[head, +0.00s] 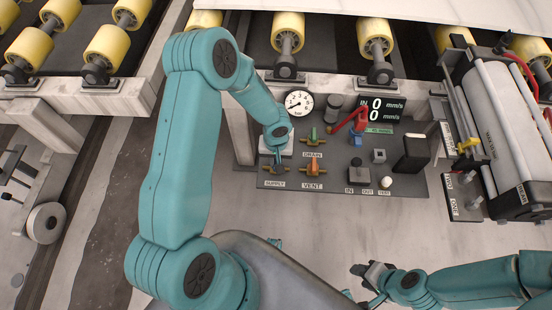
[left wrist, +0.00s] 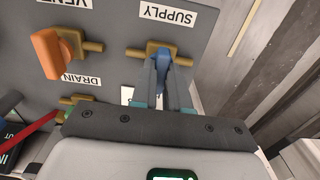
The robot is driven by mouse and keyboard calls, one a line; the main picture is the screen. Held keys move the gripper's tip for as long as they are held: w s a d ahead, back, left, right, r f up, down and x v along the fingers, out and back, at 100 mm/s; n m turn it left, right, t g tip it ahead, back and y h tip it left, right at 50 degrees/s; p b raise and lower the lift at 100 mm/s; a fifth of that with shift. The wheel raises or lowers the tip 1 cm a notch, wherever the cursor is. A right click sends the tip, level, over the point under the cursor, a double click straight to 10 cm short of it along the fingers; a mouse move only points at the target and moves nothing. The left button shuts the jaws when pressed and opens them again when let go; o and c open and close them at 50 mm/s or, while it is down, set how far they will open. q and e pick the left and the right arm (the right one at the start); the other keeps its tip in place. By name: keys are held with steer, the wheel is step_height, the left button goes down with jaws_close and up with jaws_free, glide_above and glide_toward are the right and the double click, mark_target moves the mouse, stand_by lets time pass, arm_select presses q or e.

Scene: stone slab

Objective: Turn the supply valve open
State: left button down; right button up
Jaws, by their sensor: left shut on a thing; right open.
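The supply valve has a brass body (left wrist: 185,62) and a blue handle (left wrist: 163,58), above its SUPPLY label in the head view. My left gripper (head: 277,162) reaches down to it from above. In the left wrist view both fingers of the left gripper (left wrist: 161,82) are closed around the blue handle. The fingers hide part of the handle, so its exact angle is hard to tell. My right gripper (head: 368,273) is open and empty, low in the head view, away from the panel.
The orange vent valve (head: 313,167) sits right beside the supply valve, with the green drain valve (head: 312,136) above it. A round gauge (head: 299,103), a red lever (head: 352,119) and a display reading 0 (head: 377,109) are close by. Yellow rollers (head: 288,32) line the back.

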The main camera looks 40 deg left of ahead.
arm_select(q)
steer(key=m+b, duration=0.2)
steer(key=m, duration=0.1)
steer(key=shift+f+m, duration=0.15)
steer(key=shift+m, duration=0.15)
steer(key=m+b, duration=0.2)
steer(key=m, duration=0.2)
steer(key=shift+m, duration=0.3)
steer(key=m, duration=0.9)
steer(key=shift+m, duration=0.3)
steer(key=c, duration=1.1)
jaws_free()
steer(key=shift+r, duration=0.2)
